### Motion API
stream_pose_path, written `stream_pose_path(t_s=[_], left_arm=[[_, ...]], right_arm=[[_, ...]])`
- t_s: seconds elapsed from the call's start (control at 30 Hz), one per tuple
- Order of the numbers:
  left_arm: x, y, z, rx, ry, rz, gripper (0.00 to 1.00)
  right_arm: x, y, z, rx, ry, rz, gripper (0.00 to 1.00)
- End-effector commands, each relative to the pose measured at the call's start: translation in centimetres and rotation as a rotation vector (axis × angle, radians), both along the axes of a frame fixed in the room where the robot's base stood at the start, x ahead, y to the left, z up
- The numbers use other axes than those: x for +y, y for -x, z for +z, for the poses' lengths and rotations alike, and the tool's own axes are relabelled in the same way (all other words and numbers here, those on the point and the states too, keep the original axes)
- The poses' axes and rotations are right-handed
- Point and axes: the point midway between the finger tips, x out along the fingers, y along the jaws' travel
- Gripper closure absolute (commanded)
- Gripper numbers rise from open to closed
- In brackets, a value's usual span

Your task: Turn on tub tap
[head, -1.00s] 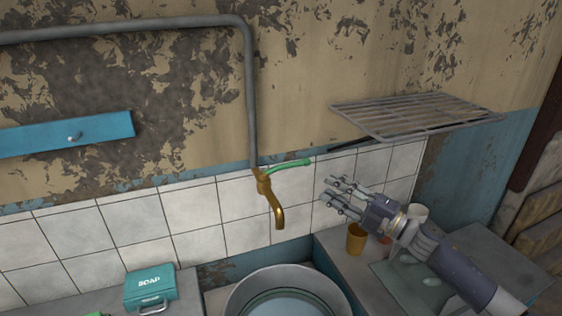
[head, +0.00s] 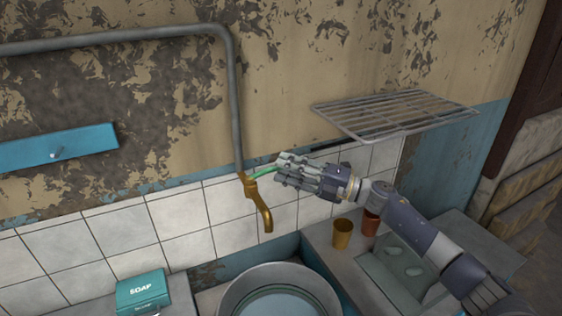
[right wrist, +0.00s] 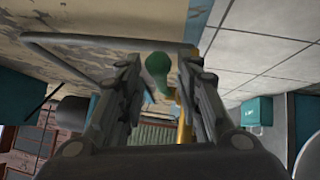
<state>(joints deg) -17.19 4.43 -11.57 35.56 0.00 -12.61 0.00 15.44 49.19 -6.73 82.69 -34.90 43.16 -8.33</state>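The brass tap (head: 258,206) hangs from the grey pipe on the wall, its spout pointing down over the round metal tub (head: 278,289). The tap's green handle (head: 262,171) points right from the top of the tap. My right gripper (head: 284,172) is at the handle's right end and hides that end in the head view. In the right wrist view, the rounded green handle end (right wrist: 159,68) shows between the two fingers of my right gripper (right wrist: 158,75), with gaps on both sides. The fingers are open. My left gripper is not in view.
A metal rack (head: 395,112) juts from the wall above my right arm. A yellow cup (head: 343,234) and a brown cup (head: 370,222) stand on the counter below it. A teal soap box (head: 142,291) stands at the lower left. The grey pipe (head: 236,100) runs down to the tap.

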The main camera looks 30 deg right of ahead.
Motion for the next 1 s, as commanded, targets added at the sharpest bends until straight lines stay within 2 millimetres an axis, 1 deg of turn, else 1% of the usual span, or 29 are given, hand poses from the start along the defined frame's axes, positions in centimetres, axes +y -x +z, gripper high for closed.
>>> stream_pose_path(t_s=[0.03, 0.2, 0.5, 0.57, 0.6, 0.63, 0.67, 1.0], left_arm=[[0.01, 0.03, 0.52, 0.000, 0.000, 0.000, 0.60], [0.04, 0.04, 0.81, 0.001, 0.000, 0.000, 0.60], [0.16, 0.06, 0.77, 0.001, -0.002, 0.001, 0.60], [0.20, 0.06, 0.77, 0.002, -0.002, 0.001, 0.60], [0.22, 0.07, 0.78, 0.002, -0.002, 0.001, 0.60], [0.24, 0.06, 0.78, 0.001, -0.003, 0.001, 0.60], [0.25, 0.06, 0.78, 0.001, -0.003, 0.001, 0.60], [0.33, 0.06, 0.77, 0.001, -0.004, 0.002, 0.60]], right_arm=[[0.42, -0.49, 0.40, -0.001, -0.002, -0.001, 0.68], [1.17, -1.28, 0.30, 0.000, 0.000, 0.000, 0.68], [1.29, -1.37, 0.20, 0.001, 0.001, 0.000, 0.68], [1.28, -1.36, 0.19, 0.001, 0.001, 0.000, 0.81], [1.28, -1.36, 0.19, 0.001, 0.001, 0.000, 0.90], [1.28, -1.36, 0.19, 0.001, 0.001, 0.000, 0.97], [1.28, -1.36, 0.19, 0.001, 0.001, 0.000, 1.00], [1.27, -1.35, 0.17, 0.001, 0.001, 0.001, 1.00]])
